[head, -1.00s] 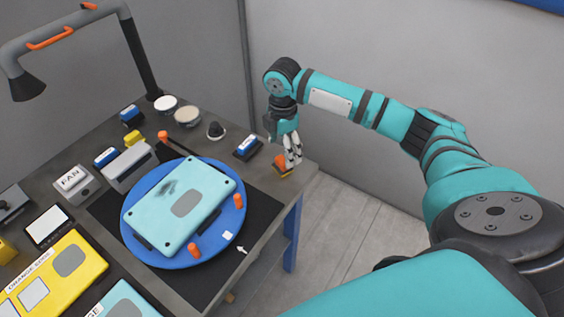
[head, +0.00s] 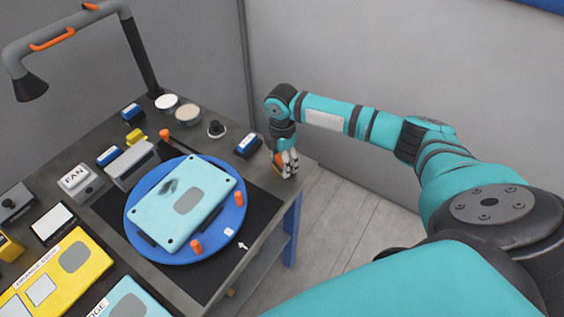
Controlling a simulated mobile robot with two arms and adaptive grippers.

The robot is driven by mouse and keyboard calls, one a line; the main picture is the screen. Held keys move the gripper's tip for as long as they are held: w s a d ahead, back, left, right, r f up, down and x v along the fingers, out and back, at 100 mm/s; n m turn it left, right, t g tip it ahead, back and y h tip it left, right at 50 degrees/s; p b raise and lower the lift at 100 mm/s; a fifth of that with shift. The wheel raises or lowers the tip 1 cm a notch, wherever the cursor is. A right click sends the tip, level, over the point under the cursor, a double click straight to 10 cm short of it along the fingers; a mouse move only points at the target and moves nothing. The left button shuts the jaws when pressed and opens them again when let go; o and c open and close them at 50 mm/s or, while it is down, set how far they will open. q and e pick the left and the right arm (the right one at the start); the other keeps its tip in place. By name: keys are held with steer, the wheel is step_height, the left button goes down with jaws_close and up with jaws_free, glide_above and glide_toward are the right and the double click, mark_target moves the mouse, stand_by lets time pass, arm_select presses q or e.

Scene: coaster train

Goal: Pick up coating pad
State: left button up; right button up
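A small orange pad (head: 278,158), which seems to be the coating pad, is at the right corner of the workbench. It is mostly hidden by the fingers of my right gripper (head: 286,167). The gripper points down, with its pale fingers at the pad and close to the bench top. I cannot tell whether the fingers press on the pad or are only around it. My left gripper is not in view.
A blue-and-white block (head: 246,145) stands just left of my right gripper. A blue turntable (head: 205,251) bears a light-teal panel (head: 160,211) with a dark smudge. A grey lamp (head: 62,28) arches over the back left. The bench edge drops off right of the gripper.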

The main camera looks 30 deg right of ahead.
steer(key=c, duration=1)
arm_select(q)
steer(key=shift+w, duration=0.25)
arm_select(e)
steer(key=shift+r, duration=0.1)
steer(key=shift+r, duration=0.1)
steer(key=shift+r, duration=0.3)
steer(key=shift+s+a+r+b, duration=0.15)
steer(key=shift+s+r+b, duration=0.2)
steer(key=shift+r, duration=0.3)
steer(key=shift+s+a+r+b, duration=0.1)
steer(key=shift+r+b, duration=0.3)
steer(key=shift+r, duration=0.2)
arm_select(q)
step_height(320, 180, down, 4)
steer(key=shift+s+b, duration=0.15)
steer(key=shift+b, duration=1.1)
arm_select(e)
steer(key=s+a+r, duration=0.1)
steer(key=s+a, duration=0.6)
steer(key=s, duration=0.5)
steer(key=shift+s+a+r, duration=0.3)
steer(key=shift+s+a, duration=0.1)
